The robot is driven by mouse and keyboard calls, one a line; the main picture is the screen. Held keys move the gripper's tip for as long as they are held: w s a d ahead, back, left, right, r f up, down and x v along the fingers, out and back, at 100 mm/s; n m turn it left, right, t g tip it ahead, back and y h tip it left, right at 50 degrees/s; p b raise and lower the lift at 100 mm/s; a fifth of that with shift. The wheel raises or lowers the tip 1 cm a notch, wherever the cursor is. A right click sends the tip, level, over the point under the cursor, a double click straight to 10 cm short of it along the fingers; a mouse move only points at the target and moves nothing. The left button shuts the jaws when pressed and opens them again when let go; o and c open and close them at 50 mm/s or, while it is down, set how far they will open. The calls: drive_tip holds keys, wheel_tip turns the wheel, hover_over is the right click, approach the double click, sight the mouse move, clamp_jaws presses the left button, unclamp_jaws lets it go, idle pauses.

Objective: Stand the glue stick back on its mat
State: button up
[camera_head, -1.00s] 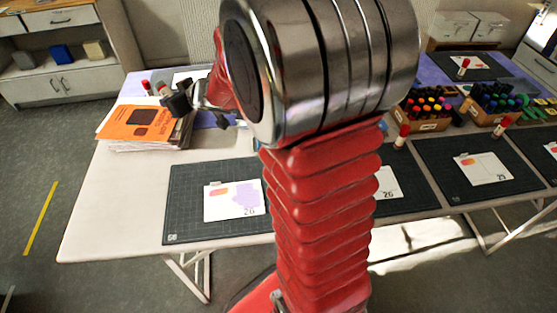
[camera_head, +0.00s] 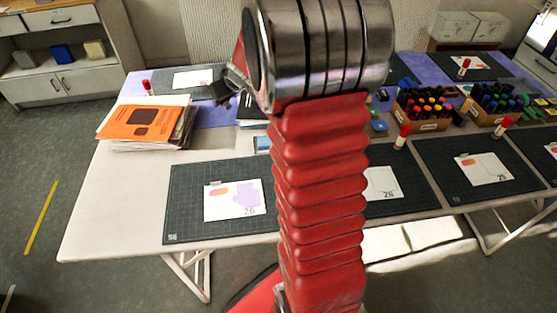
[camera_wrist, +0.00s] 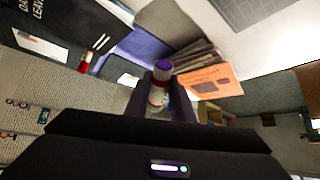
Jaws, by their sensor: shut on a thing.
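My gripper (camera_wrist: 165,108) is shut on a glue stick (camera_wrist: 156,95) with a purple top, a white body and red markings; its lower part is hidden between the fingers. In the head view my gripper (camera_head: 224,94) is above the back left of the table, and I cannot make out the held stick there. The front left mat (camera_head: 185,222) is dark and gridded, with a card (camera_head: 222,206) on it; my arm hides its right side. Red-topped sticks stand by the middle mat (camera_head: 402,136), the right mat (camera_head: 503,127) and the back left (camera_head: 147,87).
A paper stack with an orange sheet (camera_head: 140,122) lies at the table's left. Two boxes of markers (camera_head: 425,125) (camera_head: 490,118) stand behind the right-hand mats. A small blue item (camera_head: 262,143) lies behind the front left mat. The table's front left corner (camera_head: 110,225) is bare.

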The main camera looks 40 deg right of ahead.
drive_tip(key=s+d+f+m+g, duration=0.3)
drive_tip(key=s+d+m+g, duration=0.1)
drive_tip(key=d+m, duration=0.15)
drive_tip(key=s+d+f+m+g, duration=0.3)
drive_tip(key=d+m+g, duration=0.15)
drive_tip(key=d, duration=0.25)
drive_tip(key=s+a+m+t+y, duration=0.3)
drive_tip(key=s+m+t+y, duration=0.4)
drive_tip(key=m, duration=1.1)
drive_tip(key=shift+s+f+m+t+y, duration=0.4)
drive_tip(key=shift+s+t, duration=0.55)
drive_tip(key=shift+t, duration=1.3)
drive_tip(key=shift+a, duration=0.1)
drive_tip(key=shift+f, duration=0.1)
